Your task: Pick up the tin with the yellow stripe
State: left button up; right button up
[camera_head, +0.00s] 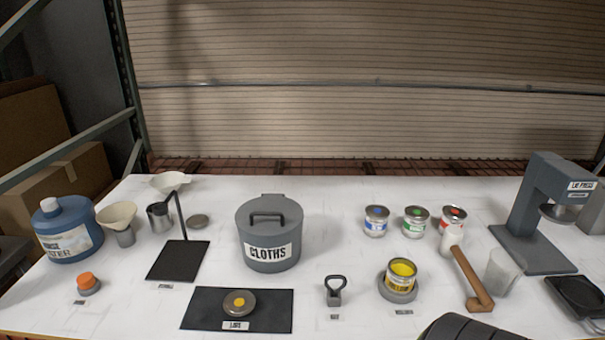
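The tin with the yellow stripe (399,281) stands upright on a round grey base at the front, right of centre. Its top is open and shows yellow inside. A round grey lid with a yellow dot (239,303) lies on the black mat (275,309) labelled for lids. Neither of my grippers is in view. A dark rounded part at the bottom edge, right of centre, looks like a part of my arm.
Blue (376,221), green (415,222) and red (453,220) tins stand behind the yellow one. A brown-handled tool (468,275) and a clear cup (501,272) are to its right, a black-handled opener (335,290) to its left. The cloths bin (269,238) and press (540,210) stand taller.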

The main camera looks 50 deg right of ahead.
aim_at(402, 274)
jog(key=z, duration=2.2)
